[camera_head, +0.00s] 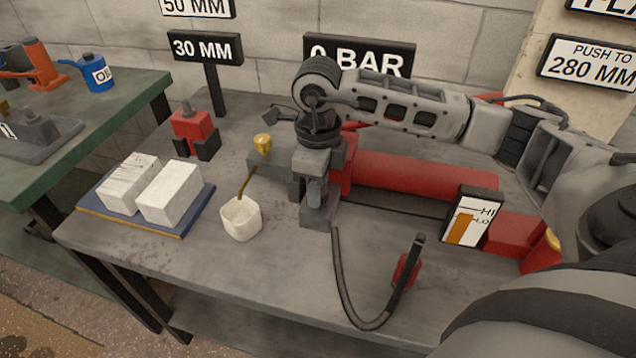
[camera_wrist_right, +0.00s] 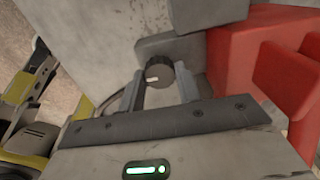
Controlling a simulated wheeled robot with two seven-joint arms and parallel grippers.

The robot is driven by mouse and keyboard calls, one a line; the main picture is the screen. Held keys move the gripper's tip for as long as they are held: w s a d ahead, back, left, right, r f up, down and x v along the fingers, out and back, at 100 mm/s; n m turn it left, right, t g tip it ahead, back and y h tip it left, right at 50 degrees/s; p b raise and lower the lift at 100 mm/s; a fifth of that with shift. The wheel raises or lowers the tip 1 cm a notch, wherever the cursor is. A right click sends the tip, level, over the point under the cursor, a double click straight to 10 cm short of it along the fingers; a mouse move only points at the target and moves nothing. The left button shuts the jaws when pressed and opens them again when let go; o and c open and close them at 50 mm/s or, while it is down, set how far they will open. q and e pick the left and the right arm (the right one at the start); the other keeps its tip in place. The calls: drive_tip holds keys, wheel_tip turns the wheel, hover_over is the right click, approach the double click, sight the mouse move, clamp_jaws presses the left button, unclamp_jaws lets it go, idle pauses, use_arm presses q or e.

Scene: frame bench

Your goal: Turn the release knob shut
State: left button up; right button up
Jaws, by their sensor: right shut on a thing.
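The release knob (camera_wrist_right: 158,74), a small dark round knob with a pale mark, sits between the fingertips of my right gripper (camera_wrist_right: 158,88) in the right wrist view. The fingers are shut on it from both sides. In the head view my right gripper (camera_head: 316,198) points down at the left end of the red pump (camera_head: 415,172) and hides the knob there. The pump lies along the bench, with a HI/LO level gauge (camera_head: 470,218) at its right part. My left gripper is in neither view.
A black hose (camera_head: 343,285) curves in front. Signs reading "30 MM" (camera_head: 205,48) and "0 BAR" (camera_head: 360,54) stand behind.

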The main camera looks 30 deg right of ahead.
drive_tip(key=shift+r, duration=0.1)
drive_tip(key=o, duration=1)
drive_tip(key=shift+c, duration=0.2)
use_arm(q)
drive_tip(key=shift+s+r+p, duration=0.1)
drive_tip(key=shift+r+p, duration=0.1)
drive_tip(key=shift+p, duration=0.55)
use_arm(e)
wheel_tip(320, 180, up, 16)
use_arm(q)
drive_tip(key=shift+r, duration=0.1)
